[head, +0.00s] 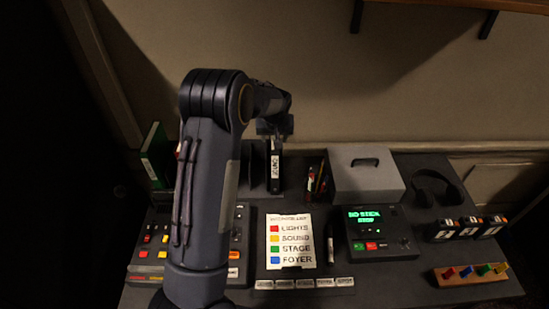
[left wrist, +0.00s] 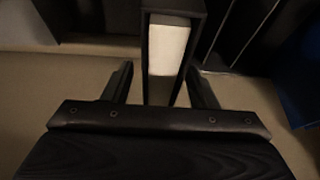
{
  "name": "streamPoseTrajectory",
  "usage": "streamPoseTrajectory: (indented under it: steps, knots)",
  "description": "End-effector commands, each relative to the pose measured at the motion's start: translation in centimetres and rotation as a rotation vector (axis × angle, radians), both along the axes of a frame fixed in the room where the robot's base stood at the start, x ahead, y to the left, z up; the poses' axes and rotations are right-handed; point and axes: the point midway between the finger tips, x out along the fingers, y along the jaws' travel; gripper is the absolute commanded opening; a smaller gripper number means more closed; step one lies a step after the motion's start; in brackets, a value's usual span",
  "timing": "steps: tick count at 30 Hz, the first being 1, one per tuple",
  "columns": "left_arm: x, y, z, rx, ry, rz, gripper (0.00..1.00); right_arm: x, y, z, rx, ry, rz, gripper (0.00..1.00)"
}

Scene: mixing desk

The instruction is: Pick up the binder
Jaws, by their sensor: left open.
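A black binder (head: 275,172) with a pale label on its spine stands upright at the back of the desk. In the left wrist view the binder (left wrist: 167,50) fills the middle, its pale label facing up in the picture. My left gripper (head: 274,134) is at the binder's top in the head view and hides part of it. In the left wrist view the left gripper (left wrist: 162,88) is open, one finger on each side of the binder, with gaps visible on both sides. My right gripper is not in view.
A green binder (head: 155,152) stands to the left. A grey box with a handle (head: 366,182), a pen holder (head: 316,180) and a green-lit device (head: 378,232) are to the right. A colour-label card (head: 291,241) lies in front. My left arm covers part of the button panel (head: 150,243).

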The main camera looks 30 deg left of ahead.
Motion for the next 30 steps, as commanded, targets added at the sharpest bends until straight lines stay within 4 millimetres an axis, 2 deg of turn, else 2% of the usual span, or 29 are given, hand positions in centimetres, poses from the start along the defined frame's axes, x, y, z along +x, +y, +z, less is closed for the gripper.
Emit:
streamPoseTrajectory:
  steps: [13, 25, 30]
  knots:
    - [0.01, 0.00, -0.15, 0.000, 0.000, 0.000, 0.53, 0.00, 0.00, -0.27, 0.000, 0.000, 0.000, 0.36]
    - [0.00, 0.00, -0.16, 0.000, 0.000, 0.000, 0.00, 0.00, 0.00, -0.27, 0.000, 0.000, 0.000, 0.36]
    - [0.00, 0.00, -0.16, 0.000, 0.000, 0.000, 0.00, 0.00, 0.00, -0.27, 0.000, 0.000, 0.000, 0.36]
